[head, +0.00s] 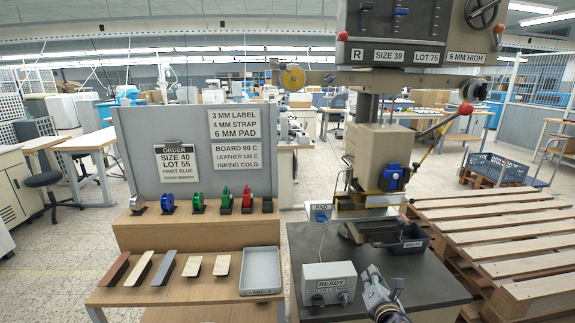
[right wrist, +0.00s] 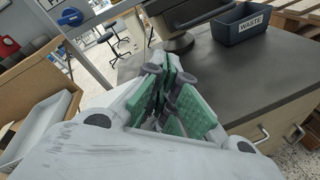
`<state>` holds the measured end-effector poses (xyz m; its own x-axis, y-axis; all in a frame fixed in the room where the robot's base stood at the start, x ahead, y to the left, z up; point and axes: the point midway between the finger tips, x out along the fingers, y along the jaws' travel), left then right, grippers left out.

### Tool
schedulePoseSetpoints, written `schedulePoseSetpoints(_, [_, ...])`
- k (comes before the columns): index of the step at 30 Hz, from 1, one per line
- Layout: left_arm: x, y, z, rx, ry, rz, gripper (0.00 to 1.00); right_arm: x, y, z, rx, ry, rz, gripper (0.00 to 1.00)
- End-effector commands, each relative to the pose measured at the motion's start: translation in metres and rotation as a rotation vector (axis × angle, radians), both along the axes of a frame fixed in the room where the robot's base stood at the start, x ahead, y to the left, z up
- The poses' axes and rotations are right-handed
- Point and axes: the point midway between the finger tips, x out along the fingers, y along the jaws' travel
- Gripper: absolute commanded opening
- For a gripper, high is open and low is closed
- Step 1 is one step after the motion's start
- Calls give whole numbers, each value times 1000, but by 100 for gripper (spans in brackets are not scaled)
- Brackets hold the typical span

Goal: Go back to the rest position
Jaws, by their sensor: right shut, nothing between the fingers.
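My right gripper (head: 383,292) shows at the lower middle right of the head view, over the dark bench top (head: 430,275). It is shut and empty. In the right wrist view my right gripper (right wrist: 168,65) has its green-padded fingers together, pointing away over the bench. My left gripper is not in view. The stamping press (head: 385,150) stands behind the gripper on the bench, apart from it. The grey control box labelled READY (head: 330,277) is just left of the gripper.
A dark WASTE bin (head: 408,240) sits behind the gripper; it also shows in the right wrist view (right wrist: 245,25). A grey LABELS tray (head: 261,270) and several strips lie on the wooden shelf (head: 200,294) at left. Wooden pallets (head: 500,230) stand at right.

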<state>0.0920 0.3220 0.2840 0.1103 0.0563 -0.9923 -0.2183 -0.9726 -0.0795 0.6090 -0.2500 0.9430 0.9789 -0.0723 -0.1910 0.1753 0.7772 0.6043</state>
Motion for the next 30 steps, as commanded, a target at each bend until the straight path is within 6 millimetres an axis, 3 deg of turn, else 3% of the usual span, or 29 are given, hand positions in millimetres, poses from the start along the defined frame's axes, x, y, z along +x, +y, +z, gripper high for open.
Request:
schedulePoseSetpoints(15, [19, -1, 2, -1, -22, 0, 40, -89, -2, -70, 834, 253, -438, 0])
schedulePoseSetpoints(30, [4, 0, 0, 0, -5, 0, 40, -200, 11, -119, 1478, 431, -1024, 0])
